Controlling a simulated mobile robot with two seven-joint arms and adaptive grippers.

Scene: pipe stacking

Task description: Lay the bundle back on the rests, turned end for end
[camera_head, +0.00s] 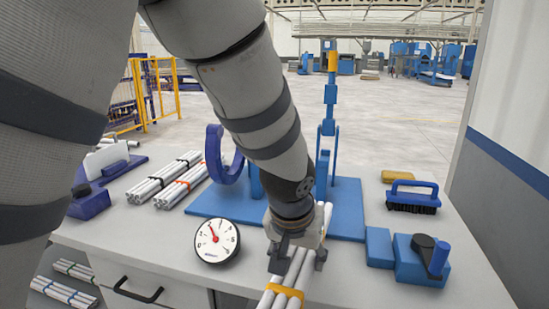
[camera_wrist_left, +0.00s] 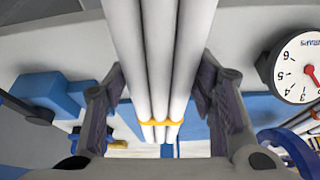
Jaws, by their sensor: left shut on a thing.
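My left gripper (camera_head: 297,256) is shut on a bundle of white pipes (camera_head: 292,270) near the front edge of the worktop. A yellow band (camera_head: 284,291) wraps the bundle below the gripper, and the pipes run out of the bottom of the head view. A short length of the bundle shows beyond the gripper. In the left wrist view the pipes (camera_wrist_left: 155,60) pass between the two dark fingers (camera_wrist_left: 160,85), with the yellow band (camera_wrist_left: 160,122) farther along. I cannot make out the rests. My right gripper is not in view.
A round gauge (camera_head: 216,241) stands just left of the gripper. Behind is a blue plate (camera_head: 347,213) with a blue ring (camera_head: 220,155) and an upright blue clamp (camera_head: 329,120). Other bundles (camera_head: 170,180) lie at left. A brush (camera_head: 413,197) and a blue vise-like block (camera_head: 420,262) are at right.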

